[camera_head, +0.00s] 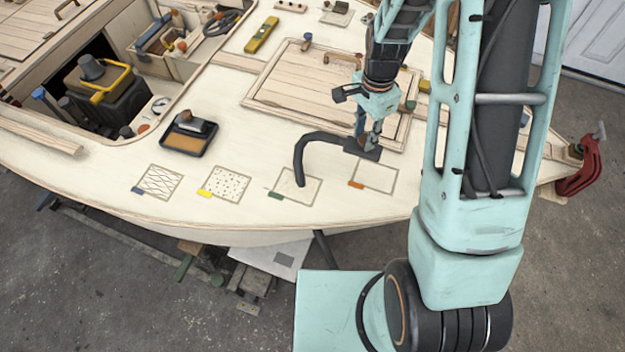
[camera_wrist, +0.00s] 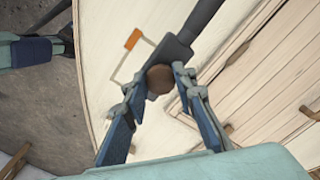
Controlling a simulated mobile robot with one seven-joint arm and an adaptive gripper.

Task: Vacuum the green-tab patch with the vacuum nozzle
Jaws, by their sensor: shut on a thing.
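The dark vacuum nozzle (camera_head: 318,138) is a bent tube with a broad dark end by my gripper (camera_head: 368,134). Its thin end curves left and down, over the upper part of the green-tab patch (camera_head: 310,193). I cannot tell if the tip touches. The patch is an outlined square with a green tab (camera_head: 276,195) at its lower left; its inside looks plain. In the wrist view my gripper (camera_wrist: 157,84) is shut on the nozzle (camera_wrist: 182,47) near a round brown part. The nozzle's far end is outside that view.
A raised wooden hatch (camera_head: 300,95) lies at the back. The deck's curved front edge is close.

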